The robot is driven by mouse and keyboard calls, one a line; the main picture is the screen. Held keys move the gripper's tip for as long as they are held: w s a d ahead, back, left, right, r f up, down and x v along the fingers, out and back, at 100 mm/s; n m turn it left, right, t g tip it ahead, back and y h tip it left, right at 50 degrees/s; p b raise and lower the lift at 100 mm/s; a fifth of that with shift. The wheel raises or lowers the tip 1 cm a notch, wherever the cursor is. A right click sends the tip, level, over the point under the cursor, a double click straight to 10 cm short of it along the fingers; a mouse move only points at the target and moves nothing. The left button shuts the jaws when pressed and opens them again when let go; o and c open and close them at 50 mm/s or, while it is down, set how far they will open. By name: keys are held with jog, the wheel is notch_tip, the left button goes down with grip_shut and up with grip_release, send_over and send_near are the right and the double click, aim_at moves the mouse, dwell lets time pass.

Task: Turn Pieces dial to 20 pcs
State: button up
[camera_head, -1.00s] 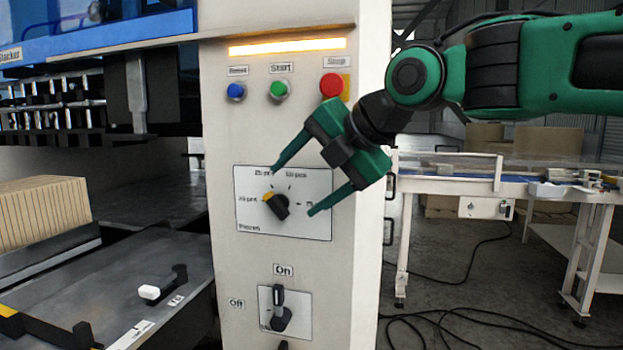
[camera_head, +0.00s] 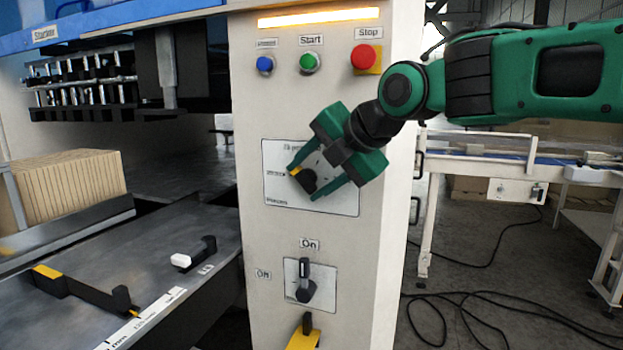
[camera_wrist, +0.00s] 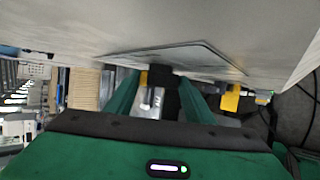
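The Pieces dial (camera_head: 308,181) is a black knob with a yellow end on a white label plate (camera_head: 340,203) on the machine's front panel. Its yellow end points up and left, near the left printed label; the small print is hard to read. My gripper (camera_head: 302,183) reaches in from the upper right, its two green fingers on either side of the knob. The knob also shows between the fingers in the wrist view (camera_wrist: 162,76). I cannot tell whether both fingers touch it. The gripper and fingers hide part of the plate's upper and right side.
Blue, green and red buttons (camera_head: 364,57) sit above the plate. An On/Off switch (camera_head: 304,282) is below, with a yellow-and-black part (camera_head: 304,335) under it. A stacker table (camera_head: 90,263) is at left, a conveyor (camera_head: 500,170) at right. Cables lie on the floor.

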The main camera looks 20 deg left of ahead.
jog(key=c, duration=0.5)
jog(key=shift+o, duration=0.3)
jog(key=shift+a+r+n+g+h, duration=0.1)
jog(key=shift+a+n+g+h, duration=0.1)
jog(key=shift+h, duration=0.65)
jog(key=shift+a+r+n+g+h, duration=0.1)
jog(key=shift+a+n+g+h, duration=0.1)
jog(key=shift+h, duration=0.65)
jog(key=shift+d+h, duration=0.1)
jog(key=shift+h, duration=0.3)
jog(key=shift+a+n+h, duration=0.3)
jog(key=shift+h, duration=0.8)
jog(key=shift+w+d, duration=0.1)
jog(key=shift+d, duration=0.05)
jog(key=shift+f, duration=0.1)
jog(key=shift+h, duration=0.3)
